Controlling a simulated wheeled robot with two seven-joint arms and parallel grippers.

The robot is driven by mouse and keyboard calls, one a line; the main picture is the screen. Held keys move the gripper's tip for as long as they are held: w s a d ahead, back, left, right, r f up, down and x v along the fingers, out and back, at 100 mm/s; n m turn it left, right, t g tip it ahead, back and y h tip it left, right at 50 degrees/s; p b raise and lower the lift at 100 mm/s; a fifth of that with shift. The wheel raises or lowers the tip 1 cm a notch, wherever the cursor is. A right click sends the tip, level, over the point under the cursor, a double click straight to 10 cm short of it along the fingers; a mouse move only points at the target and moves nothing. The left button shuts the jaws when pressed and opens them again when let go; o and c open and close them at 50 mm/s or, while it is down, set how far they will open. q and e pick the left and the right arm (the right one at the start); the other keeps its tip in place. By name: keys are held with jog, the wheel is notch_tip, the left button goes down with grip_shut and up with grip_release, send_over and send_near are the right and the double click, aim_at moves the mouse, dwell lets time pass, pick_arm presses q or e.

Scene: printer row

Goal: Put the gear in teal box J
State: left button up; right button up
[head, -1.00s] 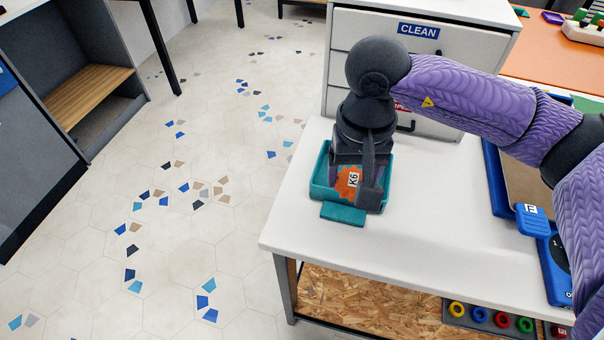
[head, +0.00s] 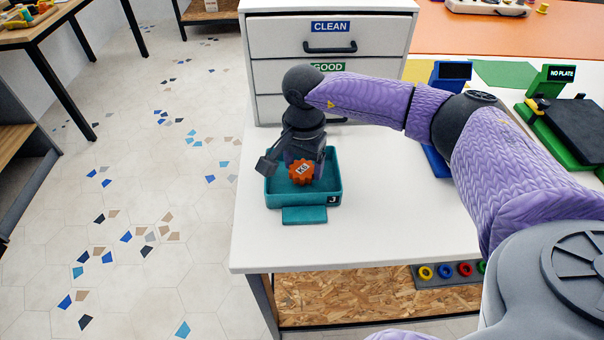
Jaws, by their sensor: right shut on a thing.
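The orange gear (head: 302,173), labelled K6, is at my right gripper (head: 288,168), which is shut on it. The gear is upright, facing me, over the inside of the teal box (head: 304,200) marked J. The box stands near the left end of the white table. The gripper points down into the box from above; one dark finger shows at the left. I cannot tell whether the gear touches the box floor. My left gripper is not in view.
A drawer cabinet (head: 330,60) labelled CLEAN and GOOD stands just behind the box. The table's left edge is close to the box. A green stand (head: 550,90) reading NO PLATE is at the right. The white table top (head: 400,220) right of the box is clear.

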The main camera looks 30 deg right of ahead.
aim_at(303, 167)
notch_tip(303, 167, down, 2)
jog(key=shift+f, duration=0.1)
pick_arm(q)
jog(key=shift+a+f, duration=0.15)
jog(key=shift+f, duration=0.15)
pick_arm(e)
jog(key=shift+r, duration=0.2)
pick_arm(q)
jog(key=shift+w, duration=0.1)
pick_arm(e)
jog(key=o, duration=0.9)
jog(key=shift+f, duration=0.2)
jog(key=o, duration=0.3)
pick_arm(q)
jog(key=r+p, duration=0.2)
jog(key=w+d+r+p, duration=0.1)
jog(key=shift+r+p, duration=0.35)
jog(key=shift+p, duration=0.05)
pick_arm(e)
jog(key=shift+o, duration=0.2)
notch_tip(303, 167, up, 12)
jog(key=shift+r, duration=0.2)
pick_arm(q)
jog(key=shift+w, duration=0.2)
